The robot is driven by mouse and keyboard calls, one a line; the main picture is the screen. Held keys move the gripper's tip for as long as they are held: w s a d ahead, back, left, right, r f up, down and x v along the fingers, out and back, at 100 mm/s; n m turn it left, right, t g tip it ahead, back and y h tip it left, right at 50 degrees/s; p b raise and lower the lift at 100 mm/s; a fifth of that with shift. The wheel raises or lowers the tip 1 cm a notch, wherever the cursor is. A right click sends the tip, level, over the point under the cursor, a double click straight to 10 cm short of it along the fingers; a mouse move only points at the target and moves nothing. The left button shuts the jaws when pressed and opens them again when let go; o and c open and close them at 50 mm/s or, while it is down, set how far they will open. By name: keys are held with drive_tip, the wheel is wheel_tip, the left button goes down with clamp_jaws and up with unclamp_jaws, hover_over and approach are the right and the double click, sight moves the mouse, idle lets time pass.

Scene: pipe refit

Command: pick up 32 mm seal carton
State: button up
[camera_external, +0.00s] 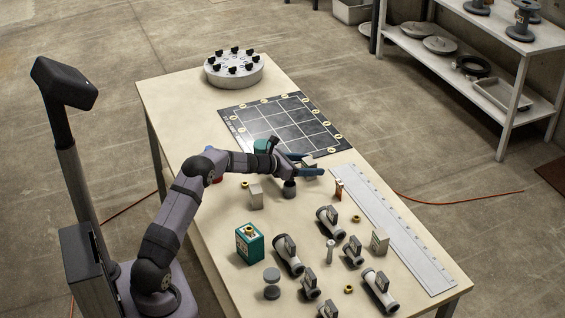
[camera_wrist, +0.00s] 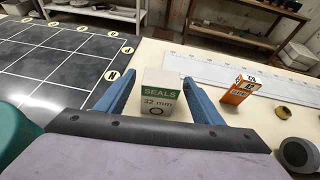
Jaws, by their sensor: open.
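The 32 mm seal carton (camera_wrist: 161,102) is a small white box with a green band reading SEALS and "32 mm" below it. It stands upright beside the dark grid mat in the wrist view. My gripper (camera_wrist: 158,77) is open, with one blue finger on each side of the carton; I cannot tell whether either finger touches it. In the external view my gripper (camera_external: 314,163) is low over the table near the mat's near corner, and the carton is mostly hidden among the fingers there.
The grid mat (camera_external: 284,125) lies beyond my gripper. An orange-and-white carton (camera_wrist: 241,88) stands to the right, before a long pale ruler strip (camera_external: 392,228). A teal box (camera_external: 249,244), a pale carton (camera_external: 379,241) and several pipe fittings occupy the near table. A flanged disc (camera_external: 233,75) sits far back.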

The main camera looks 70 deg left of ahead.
sight(309, 160)
drive_tip(key=c, duration=1.2)
drive_tip(key=shift+o, duration=0.2)
wheel_tip(309, 160, up, 10)
drive_tip(key=shift+r+p, duration=0.1)
drive_tip(key=shift+p, duration=0.45)
